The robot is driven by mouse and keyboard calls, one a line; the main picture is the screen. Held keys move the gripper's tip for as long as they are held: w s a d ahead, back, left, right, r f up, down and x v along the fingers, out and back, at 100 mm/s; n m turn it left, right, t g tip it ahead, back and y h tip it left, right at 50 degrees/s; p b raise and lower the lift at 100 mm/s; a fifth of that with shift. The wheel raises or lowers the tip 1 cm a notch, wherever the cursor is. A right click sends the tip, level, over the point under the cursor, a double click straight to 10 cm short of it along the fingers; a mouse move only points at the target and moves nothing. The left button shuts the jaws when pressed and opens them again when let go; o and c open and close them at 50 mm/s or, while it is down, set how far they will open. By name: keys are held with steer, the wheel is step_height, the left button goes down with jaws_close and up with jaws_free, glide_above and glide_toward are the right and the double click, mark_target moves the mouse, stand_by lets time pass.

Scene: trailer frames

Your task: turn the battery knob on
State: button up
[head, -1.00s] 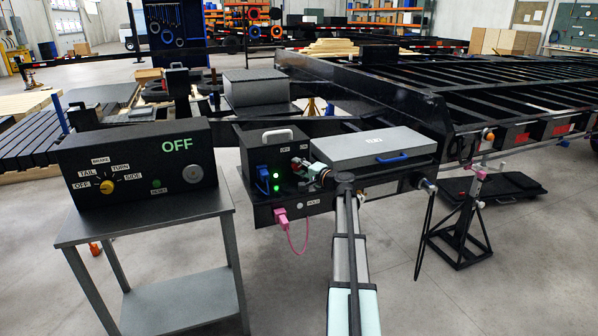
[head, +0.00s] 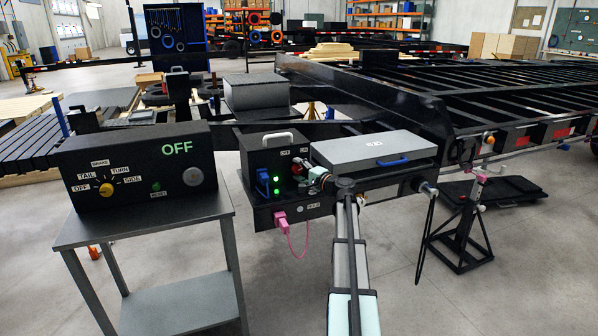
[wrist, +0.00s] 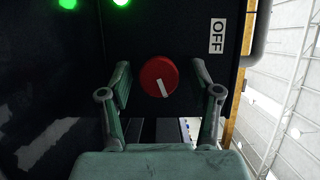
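The red battery knob (wrist: 158,77) has a white pointer line and sits on a dark panel in the wrist view. Its line slants, with its lower end leaning right. An OFF label (wrist: 217,36) is on the panel at upper right, turned sideways. My gripper (wrist: 162,82) is open, with one green finger on each side of the knob. Gaps show between the fingers and the knob, and it is not held. In the head view my gripper (head: 318,178) is at the black battery box (head: 262,150), where the knob is small and partly hidden.
Green lights (head: 276,184) glow on the box beside a blue plug (head: 262,181). A grey case (head: 372,148) with a blue handle is at right. A pink plug and cable (head: 281,219) hang below. A tester box (head: 140,165) showing OFF stands on a table at left.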

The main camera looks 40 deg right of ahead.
steer(key=s+d, duration=0.1)
steer(key=s, duration=1.1)
stand_by(0.4)
